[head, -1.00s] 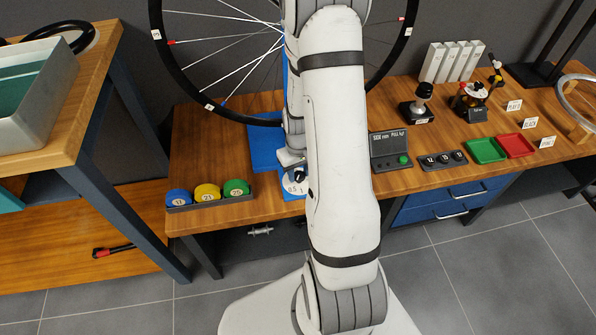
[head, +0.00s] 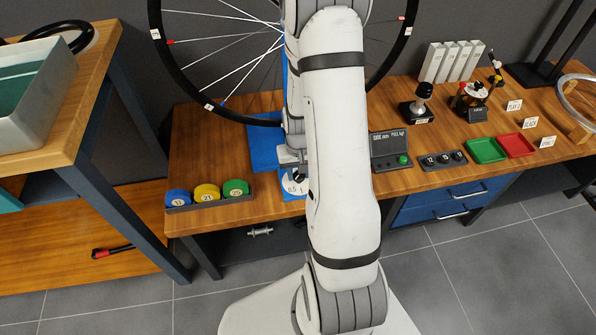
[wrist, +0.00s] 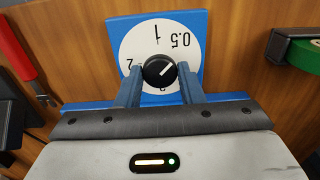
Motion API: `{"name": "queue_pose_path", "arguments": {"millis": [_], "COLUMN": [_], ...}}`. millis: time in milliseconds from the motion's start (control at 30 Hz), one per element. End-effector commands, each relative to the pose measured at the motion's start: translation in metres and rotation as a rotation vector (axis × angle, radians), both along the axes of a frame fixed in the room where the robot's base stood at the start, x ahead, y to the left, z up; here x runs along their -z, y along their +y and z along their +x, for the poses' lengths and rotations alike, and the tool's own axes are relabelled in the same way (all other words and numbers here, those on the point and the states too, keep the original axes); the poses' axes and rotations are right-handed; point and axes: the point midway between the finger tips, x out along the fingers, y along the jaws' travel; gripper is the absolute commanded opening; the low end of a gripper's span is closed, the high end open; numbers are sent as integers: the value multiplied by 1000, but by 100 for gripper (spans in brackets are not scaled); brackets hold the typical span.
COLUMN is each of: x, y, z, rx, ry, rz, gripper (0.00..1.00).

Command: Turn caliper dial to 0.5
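The caliper dial (wrist: 133,46) is a white disc on a blue plate (wrist: 200,22), marked 0.5, 1 and 2, with a further mark partly hidden at the bottom. The numbers appear upside down in the wrist view. Its black knob (wrist: 159,71) has a white pointer line aimed to the upper right, roughly toward 0.5. My gripper (wrist: 160,80) has one finger on each side of the knob. I cannot tell whether the fingers touch it. In the head view the dial (head: 291,186) shows beside my arm, which hides part of it.
Blue, yellow and green round tapes (head: 207,192) sit in a holder left of the dial. A wheel (head: 165,50) stands behind. A grey display box (head: 388,150) with a green button is to the right. Part of something green (wrist: 305,55) is at the wrist view's right edge.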

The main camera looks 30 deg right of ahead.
Motion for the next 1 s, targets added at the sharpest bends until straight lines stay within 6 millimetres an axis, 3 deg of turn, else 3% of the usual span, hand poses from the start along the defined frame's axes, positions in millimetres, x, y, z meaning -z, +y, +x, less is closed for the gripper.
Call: {"name": "queue_pose_path", "arguments": {"millis": [267,533,1000], "x": [0,-3,-72], "y": [0,0,0], "z": [0,0,1], "rx": [-2,-2,-2], "ry": [0,-1,-3], "rz": [0,0,-1], "gripper": [56,56,56]}}
